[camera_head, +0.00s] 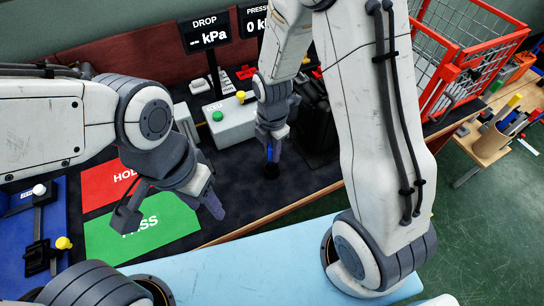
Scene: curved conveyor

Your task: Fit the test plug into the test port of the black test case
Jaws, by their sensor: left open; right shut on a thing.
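My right gripper (270,149) points down over the dark mat, shut on a small blue and black piece (270,168), which looks like the test plug. Its fingers hide part of the piece, and I cannot tell whether its lower end touches the mat. The black test case (316,118) stands just right of that gripper, partly hidden behind my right arm. I cannot make out its test port. My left gripper (169,211) is open and empty above the green PASS area (140,238), with its fingers spread wide.
A grey box (232,126) with a green and a yellow button stands behind my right gripper. Two black displays (207,32) are at the back. A red wire basket (462,50) is at the right. A blue tray (20,225) lies far left. Dark mat is free between the grippers.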

